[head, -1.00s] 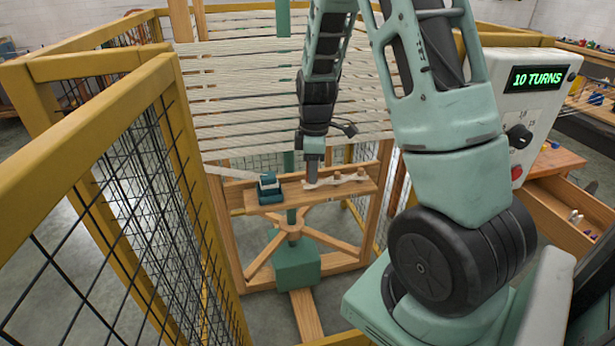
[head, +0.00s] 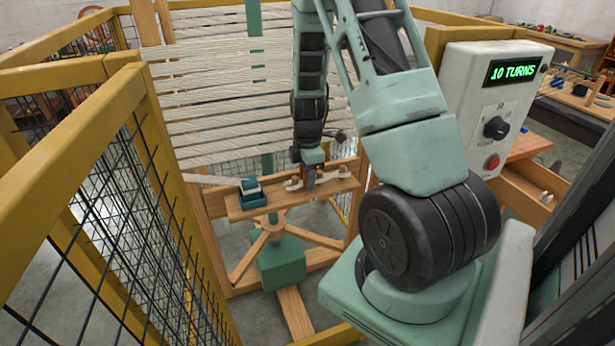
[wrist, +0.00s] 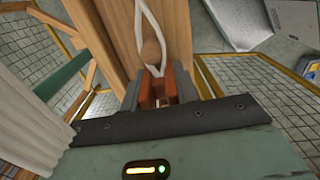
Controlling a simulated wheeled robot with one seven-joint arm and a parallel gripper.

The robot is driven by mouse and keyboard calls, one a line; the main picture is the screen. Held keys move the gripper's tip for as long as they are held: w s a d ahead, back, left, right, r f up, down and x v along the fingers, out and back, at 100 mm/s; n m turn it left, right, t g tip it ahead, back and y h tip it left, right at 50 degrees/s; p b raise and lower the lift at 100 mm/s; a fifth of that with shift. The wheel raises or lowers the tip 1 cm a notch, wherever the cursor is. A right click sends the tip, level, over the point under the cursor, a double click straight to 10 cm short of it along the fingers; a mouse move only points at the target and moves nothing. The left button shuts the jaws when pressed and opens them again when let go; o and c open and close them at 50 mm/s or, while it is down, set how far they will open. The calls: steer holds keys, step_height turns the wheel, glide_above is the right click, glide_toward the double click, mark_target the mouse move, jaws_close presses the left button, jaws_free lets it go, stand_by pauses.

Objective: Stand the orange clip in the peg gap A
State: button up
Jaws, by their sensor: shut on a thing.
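My gripper (head: 310,183) is at the wooden peg board (head: 270,203), over its right half. In the wrist view my gripper (wrist: 160,90) is shut on the orange clip (wrist: 149,88), which shows red-brown between the two grey fingers. The clip also shows as a small reddish patch in the head view (head: 309,179). A round wooden peg (wrist: 152,50) stands just beyond the clip, with pale yarn (wrist: 143,12) passing around it. Another peg (head: 343,171) is right of my gripper. I cannot read a label for gap A, nor tell whether the clip touches the board.
A teal block clamp (head: 252,195) sits at the board's left end, with a pale strand running to it. The yarn-wound reel (head: 215,100) stands behind. Yellow mesh guard rails (head: 80,140) stand at left. A control box (head: 493,110) reads "10 TURNS" at right.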

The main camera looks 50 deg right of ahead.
steer(key=shift+f, duration=0.2)
steer(key=shift+f, duration=0.2)
steer(key=o, duration=1)
steer(key=shift+r, duration=0.15)
step_height(320, 180, up, 12)
steer(key=shift+r+b, duration=0.1)
steer(key=shift+b, duration=0.45)
